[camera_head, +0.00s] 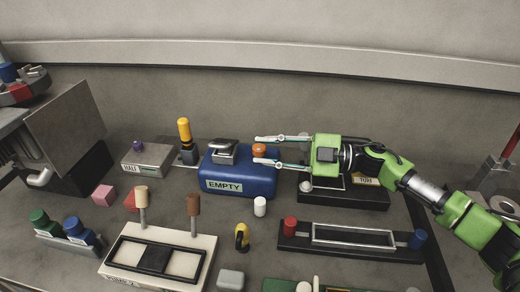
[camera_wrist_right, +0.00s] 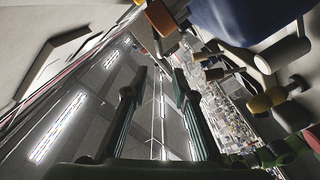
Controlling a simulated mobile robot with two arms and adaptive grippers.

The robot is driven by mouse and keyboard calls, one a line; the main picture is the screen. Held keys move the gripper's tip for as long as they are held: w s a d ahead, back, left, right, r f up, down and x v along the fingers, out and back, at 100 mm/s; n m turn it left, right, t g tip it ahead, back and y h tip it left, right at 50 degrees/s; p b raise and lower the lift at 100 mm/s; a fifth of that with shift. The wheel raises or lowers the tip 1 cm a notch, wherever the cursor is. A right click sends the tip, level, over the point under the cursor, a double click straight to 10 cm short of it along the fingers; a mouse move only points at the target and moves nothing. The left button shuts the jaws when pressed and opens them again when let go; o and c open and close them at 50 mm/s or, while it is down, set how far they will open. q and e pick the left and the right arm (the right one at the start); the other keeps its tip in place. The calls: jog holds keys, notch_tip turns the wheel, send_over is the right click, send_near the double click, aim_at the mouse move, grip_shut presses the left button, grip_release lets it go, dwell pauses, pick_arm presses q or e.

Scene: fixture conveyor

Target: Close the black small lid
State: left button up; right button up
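A blue box (camera_head: 240,181) labelled EMPTY stands near the middle of the bench. On its top is a small silver-and-black part (camera_head: 226,151), which may be the black small lid; I cannot tell how far open it is. An orange knob (camera_head: 259,150) is at the box's right end. My right gripper (camera_head: 258,149) reaches in from the right, fingers spread and pointing left, close to the knob. In the right wrist view the open fingers (camera_wrist_right: 160,88) have nothing between them, and the blue box (camera_wrist_right: 235,18) is at upper right. My left gripper is not in view.
A white box (camera_head: 118,250) with black frames and two upright pegs stands in front. A black tray (camera_head: 350,248) with red and blue cylinders lies front right. A yellow-topped post (camera_head: 184,132) and a grey box (camera_head: 160,157) stand left of the blue box.

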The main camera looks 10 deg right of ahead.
jog(key=c, duration=0.5)
jog(key=s+a+r+g+p, duration=0.1)
jog(key=r, duration=0.1)
jog(key=a+r+g+p, duration=0.1)
jog(key=a+r, duration=0.1)
jog(key=r, duration=0.1)
jog(key=s+a+r+p, duration=0.1)
jog(key=r+p, duration=0.1)
jog(key=shift+s+a+r+m+g+y, duration=0.2)
jog(key=shift+s+m+g+y, duration=0.1)
jog(key=shift+s+m+g, duration=0.1)
grip_shut()
jog(key=w+d+r+m+t+h+p, duration=0.1)
jog(key=w+d+m+t+h+p, duration=0.2)
jog(key=m, duration=0.5)
jog(key=w+a+f+g+p, duration=0.1)
jog(key=w+a+f+p, duration=0.2)
jog(key=a+f, duration=0.3)
jog(key=shift+a+p, duration=0.3)
jog(key=shift+a, duration=0.5)
